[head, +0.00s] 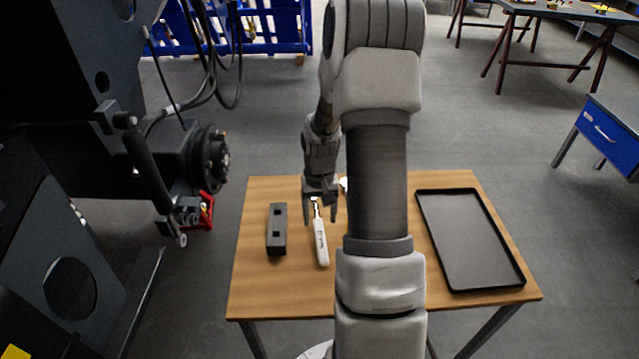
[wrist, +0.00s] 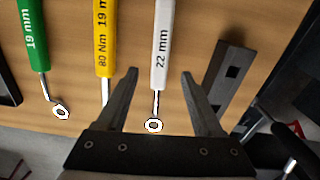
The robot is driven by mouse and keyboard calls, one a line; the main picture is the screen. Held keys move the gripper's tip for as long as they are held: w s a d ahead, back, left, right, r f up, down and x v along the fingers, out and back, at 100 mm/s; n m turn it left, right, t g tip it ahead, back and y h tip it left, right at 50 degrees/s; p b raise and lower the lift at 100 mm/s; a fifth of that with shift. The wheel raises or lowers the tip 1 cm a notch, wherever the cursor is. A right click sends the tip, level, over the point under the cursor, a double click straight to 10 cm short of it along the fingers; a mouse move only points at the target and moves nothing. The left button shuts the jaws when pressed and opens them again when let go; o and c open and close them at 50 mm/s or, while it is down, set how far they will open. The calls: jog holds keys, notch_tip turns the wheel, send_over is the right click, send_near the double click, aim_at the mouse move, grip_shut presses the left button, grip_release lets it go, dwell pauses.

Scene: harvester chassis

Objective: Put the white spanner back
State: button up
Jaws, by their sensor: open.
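The white spanner (head: 321,243), marked 22 mm, lies on the wooden table, its ring end towards my gripper. In the wrist view the white spanner (wrist: 161,45) runs between my fingers, with its thin shaft and ring end framed by them. My gripper (head: 320,215) is open and empty, low at the far part of the table over the spanner's ring end. In the wrist view my gripper (wrist: 160,74) has one finger on each side of the shaft, with gaps on both sides. I cannot tell its exact height above the spanner.
A dark block (head: 277,230) with two square holes lies left of the spanner. A yellow spanner (wrist: 104,35) and a green spanner (wrist: 36,40) lie beside the white one. An empty black tray (head: 470,240) is on the table's right (head: 440,305). Harvester chassis (head: 80,150) stands left.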

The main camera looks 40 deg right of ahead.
notch_tip(320, 180, up, 13)
jog(key=p, duration=0.1)
dwell(0.5)
